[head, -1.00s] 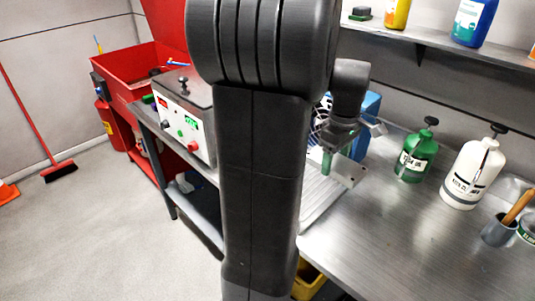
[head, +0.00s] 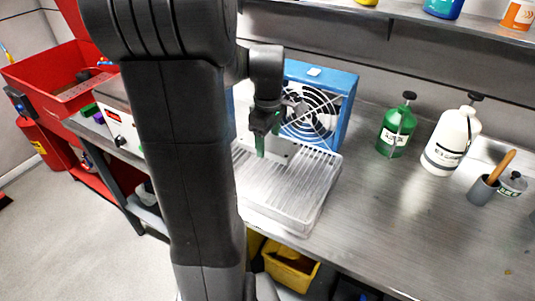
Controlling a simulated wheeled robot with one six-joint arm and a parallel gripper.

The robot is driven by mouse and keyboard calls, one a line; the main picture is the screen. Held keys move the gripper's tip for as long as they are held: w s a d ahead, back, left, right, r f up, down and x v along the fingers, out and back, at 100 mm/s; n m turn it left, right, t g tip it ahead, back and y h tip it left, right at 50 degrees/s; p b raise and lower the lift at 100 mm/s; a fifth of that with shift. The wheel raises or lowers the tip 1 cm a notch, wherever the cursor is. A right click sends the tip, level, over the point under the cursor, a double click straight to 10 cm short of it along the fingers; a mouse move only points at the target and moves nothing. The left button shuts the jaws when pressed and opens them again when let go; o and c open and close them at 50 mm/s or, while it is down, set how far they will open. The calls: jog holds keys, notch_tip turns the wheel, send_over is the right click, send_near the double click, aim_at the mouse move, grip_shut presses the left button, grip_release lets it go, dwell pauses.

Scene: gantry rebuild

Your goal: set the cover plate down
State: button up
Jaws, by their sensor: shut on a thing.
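My gripper (head: 262,146), with green fingertips, points down over the ribbed metal drain tray (head: 297,209) and is shut on the cover plate (head: 283,149). The plate is small, grey and metallic. It shows beside the fingertips, at the back part of the tray and in front of the blue fan unit. My fingers and arm hide part of it. I cannot tell whether the plate touches the tray ribs.
The blue fan unit (head: 347,108) stands right behind the tray. A green bottle (head: 396,130), a white bottle (head: 450,142) and a grey cup (head: 482,190) stand to the right. The steel bench (head: 400,220) is clear in front of them. My arm hides much of the left.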

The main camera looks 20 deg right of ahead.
aim_at(268, 163)
jog(key=shift+f, duration=2.4)
jog(key=shift+f, duration=0.2)
jog(key=o, duration=1.5)
notch_tip(268, 163, up, 12)
jog(key=shift+r, duration=0.2)
